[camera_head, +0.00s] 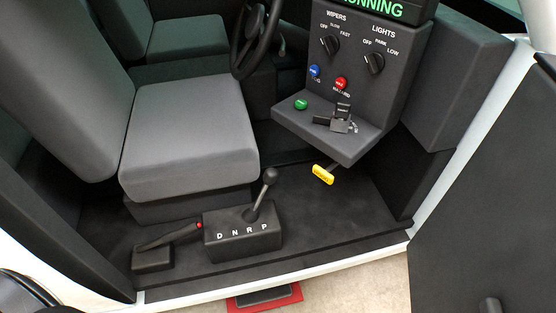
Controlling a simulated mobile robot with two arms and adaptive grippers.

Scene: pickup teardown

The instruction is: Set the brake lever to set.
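The brake lever (168,237) is a dark bar with a red button at its tip, on a black base (152,259) on the cab floor, left of the gear selector. It lies low, rising only slightly from the base toward the right, with its red tip close to the selector box. Neither of my grippers shows in the head view, and nothing touches the lever.
The gear selector box (228,246), marked D N R P, has an upright knobbed stick (262,195). The grey seat (190,130) is behind. A yellow handle (323,175) hangs under the control console (352,60). An open door panel (490,180) stands right.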

